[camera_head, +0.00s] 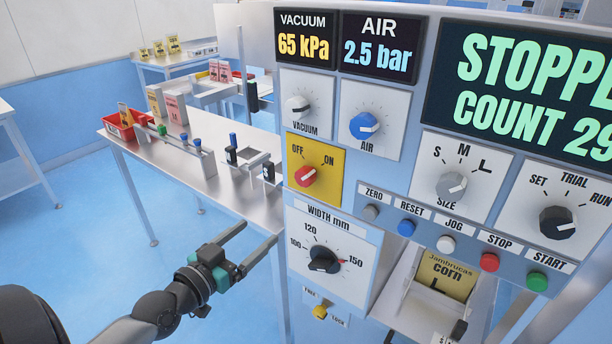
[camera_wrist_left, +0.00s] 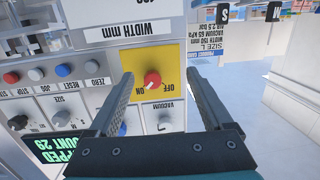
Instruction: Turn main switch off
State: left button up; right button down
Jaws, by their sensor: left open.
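The main switch is a red knob (camera_head: 306,175) on a yellow plate (camera_head: 332,193) marked OFF and ON. Its pale pointer mark faces up and right, toward ON. My left gripper (camera_head: 259,232) is open and empty, left of and below the switch, in front of the panel's left side. In the left wrist view the panel appears upside down, and the red knob (camera_wrist_left: 152,80) lies between the open fingers (camera_wrist_left: 157,76) in the picture, with the panel beyond the fingertips. My right gripper is not in view.
The width dial (camera_head: 324,260) is just below the switch, and the vacuum knob (camera_head: 297,107) and air knob (camera_head: 364,125) are above. A button row with a red stop button (camera_head: 489,262) is right. The display (camera_head: 530,90) reads STOPPED. A steel table (camera_head: 228,200) stands left.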

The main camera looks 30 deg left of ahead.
aim_at(302, 178)
pick_arm(q)
notch_tip(302, 178, up, 6)
jog(key=d+t+h, duration=0.1)
jog(key=d, duration=0.1)
jog(key=w+p, duration=0.1)
jog(key=w, duration=0.3)
jog(key=w+p, duration=0.1)
jog(key=w, duration=0.4)
jog(key=w+p, duration=0.1)
jog(key=w, duration=0.3)
jog(key=shift+w+d, duration=0.3)
jog(key=shift+w, duration=0.7)
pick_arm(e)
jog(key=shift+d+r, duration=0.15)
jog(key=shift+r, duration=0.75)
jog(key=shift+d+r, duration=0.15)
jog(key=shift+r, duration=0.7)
pick_arm(q)
grip_shut()
